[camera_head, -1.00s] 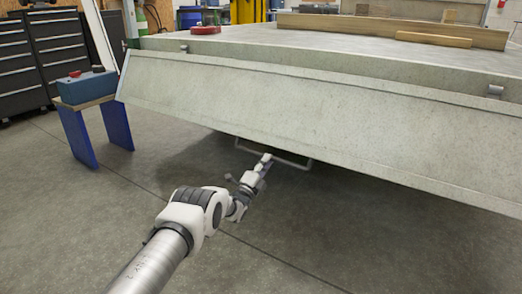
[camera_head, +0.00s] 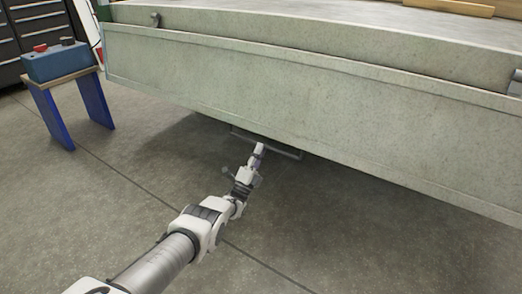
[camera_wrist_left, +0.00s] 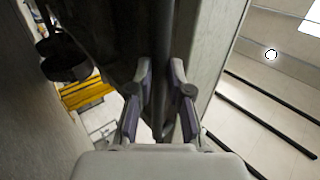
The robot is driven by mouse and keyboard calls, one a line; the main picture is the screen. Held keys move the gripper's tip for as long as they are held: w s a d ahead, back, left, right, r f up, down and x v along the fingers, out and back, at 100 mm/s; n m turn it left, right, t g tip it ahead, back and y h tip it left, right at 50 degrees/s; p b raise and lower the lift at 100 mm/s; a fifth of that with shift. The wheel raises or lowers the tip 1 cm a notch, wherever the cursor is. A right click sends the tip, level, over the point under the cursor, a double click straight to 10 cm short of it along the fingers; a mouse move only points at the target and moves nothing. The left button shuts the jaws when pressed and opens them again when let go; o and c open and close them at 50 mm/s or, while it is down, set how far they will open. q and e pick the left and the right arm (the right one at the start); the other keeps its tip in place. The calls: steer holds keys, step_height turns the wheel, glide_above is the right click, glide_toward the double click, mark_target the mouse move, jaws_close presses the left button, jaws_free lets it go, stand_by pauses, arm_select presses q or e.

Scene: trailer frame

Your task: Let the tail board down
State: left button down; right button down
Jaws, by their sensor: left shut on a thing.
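The tail board (camera_head: 290,95) is a long pale grey-green panel below the trailer's rear edge. It hangs down steeply, with its top edge along the bed. A thin metal handle bar (camera_head: 285,152) sticks out at its lower edge. My left gripper (camera_head: 260,148) is at the left part of this bar and is shut on it. In the left wrist view, the two fingers (camera_wrist_left: 163,85) stand on either side of the dark bar (camera_wrist_left: 163,40). The exact contact at the fingertips is small in the head view. My right gripper is not in view.
A latch (camera_head: 155,19) sits at the bed's left edge and another (camera_head: 515,83) at the right. A wooden beam lies on the bed (camera_head: 300,18). The floor in front is clear.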

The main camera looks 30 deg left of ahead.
arm_select(q)
steer(key=shift+a+f, duration=0.1)
steer(key=c, duration=1.1)
jaws_free()
steer(key=shift+s, duration=0.1)
steer(key=v, duration=1.2)
